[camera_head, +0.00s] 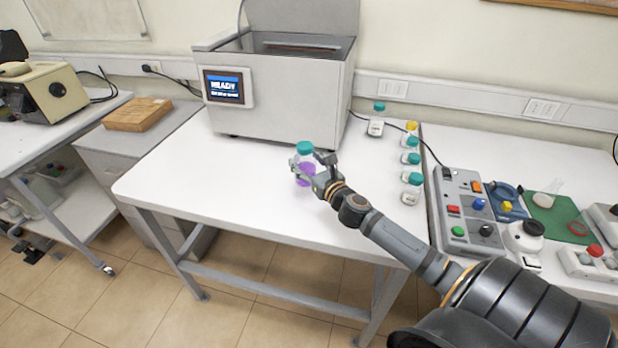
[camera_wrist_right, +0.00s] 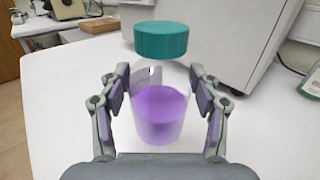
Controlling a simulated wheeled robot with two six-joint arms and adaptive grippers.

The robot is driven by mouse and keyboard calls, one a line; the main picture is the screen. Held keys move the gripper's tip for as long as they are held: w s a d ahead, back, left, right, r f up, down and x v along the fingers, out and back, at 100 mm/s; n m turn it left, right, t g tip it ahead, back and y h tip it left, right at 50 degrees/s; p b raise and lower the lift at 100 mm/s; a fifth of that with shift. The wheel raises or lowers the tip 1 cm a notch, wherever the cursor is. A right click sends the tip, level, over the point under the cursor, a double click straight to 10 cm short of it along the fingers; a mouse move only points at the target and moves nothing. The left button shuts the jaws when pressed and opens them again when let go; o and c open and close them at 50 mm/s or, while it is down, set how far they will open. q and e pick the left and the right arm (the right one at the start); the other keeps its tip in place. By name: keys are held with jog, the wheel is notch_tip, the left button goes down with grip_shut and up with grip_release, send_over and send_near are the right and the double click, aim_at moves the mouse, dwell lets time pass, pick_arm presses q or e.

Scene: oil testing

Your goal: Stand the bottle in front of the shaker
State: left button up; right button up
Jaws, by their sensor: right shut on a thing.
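A clear bottle with a teal cap and purple liquid (camera_head: 304,173) is upright on or just above the white table, in front of the shaker; I cannot tell whether its base touches. It also shows large and upright in the right wrist view (camera_wrist_right: 160,112). My right gripper (camera_head: 316,172) is shut on this bottle, with a finger on each side of it in the wrist view (camera_wrist_right: 162,100). The shaker (camera_head: 300,98) is a big light-grey box with its lid raised and a lit screen (camera_head: 227,87) on its front left. My left gripper is not in view.
Several capped bottles (camera_head: 411,175) stand in a row along the table's right edge, with one more (camera_head: 376,122) beside the shaker. A control box (camera_head: 462,212) with buttons stands on the right bench. The white tabletop (camera_head: 215,190) is clear left of the held bottle.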

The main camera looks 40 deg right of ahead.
aim_at(309, 172)
jog(key=shift+d+f, duration=0.2)
jog(key=shift+f, duration=0.05)
jog(key=f, duration=0.1)
jog(key=f+b, duration=0.2)
jog(key=f, duration=0.1)
jog(key=shift+d, duration=0.35)
jog(key=shift+w+r, duration=0.1)
jog(key=o, duration=1.5)
